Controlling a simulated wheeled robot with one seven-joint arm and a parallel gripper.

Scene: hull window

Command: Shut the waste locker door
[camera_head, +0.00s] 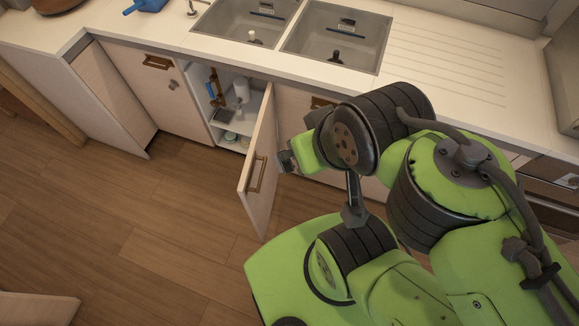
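The waste locker door (260,171) is a light wood panel with a brass handle. It stands wide open under the sinks, swung out toward me, and its locker (238,112) shows pipes, a white bottle and small items inside. My gripper (285,160) is at the right side of the door, close to its face. I cannot tell whether it touches the door. My own wrist hides most of the gripper, and its fingers are too small and covered to show whether they are open or shut.
A white counter (440,60) with two sinks (335,38) runs above the lockers. A closed locker door (160,85) is left of the opening. The wooden floor (150,230) left of the open door is clear. A pale furniture edge (38,309) shows at bottom left.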

